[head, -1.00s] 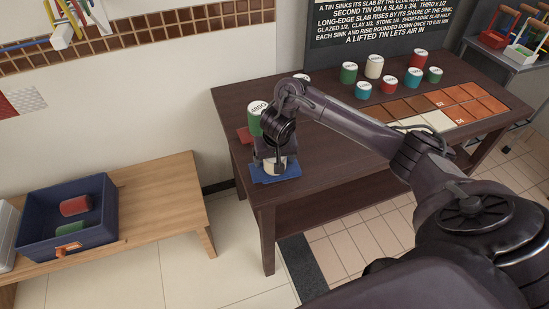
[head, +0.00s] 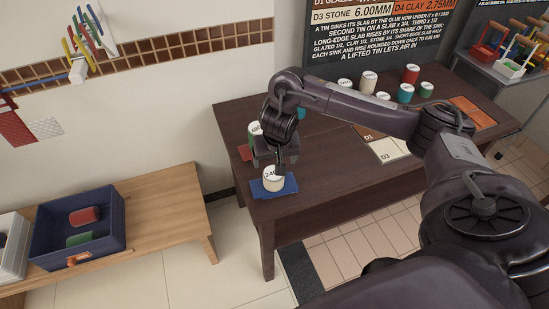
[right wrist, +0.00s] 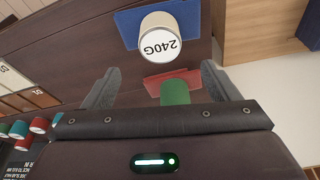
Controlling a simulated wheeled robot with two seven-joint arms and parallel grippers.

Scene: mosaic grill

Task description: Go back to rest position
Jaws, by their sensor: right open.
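My right gripper (head: 278,162) is open and empty, just above and behind the white tin marked 240G (head: 273,179) in the head view. That tin stands upright on a blue slab (head: 289,187) at the near left corner of the dark table (head: 325,170). In the right wrist view the tin (right wrist: 161,41) lies beyond the open fingers (right wrist: 158,88), apart from them. A green tin (head: 254,129) stands on a red slab (head: 244,152) behind, partly hidden by my right arm. My left gripper is not in view.
A blue bin (head: 118,217) holding a red tin (head: 84,216) and a green tin (head: 79,239) sits on the wooden bench (head: 167,207) at left. Several tins (head: 369,83) stand at the table's back. Slabs marked D1 and D3 (head: 391,150) lie near my right arm.

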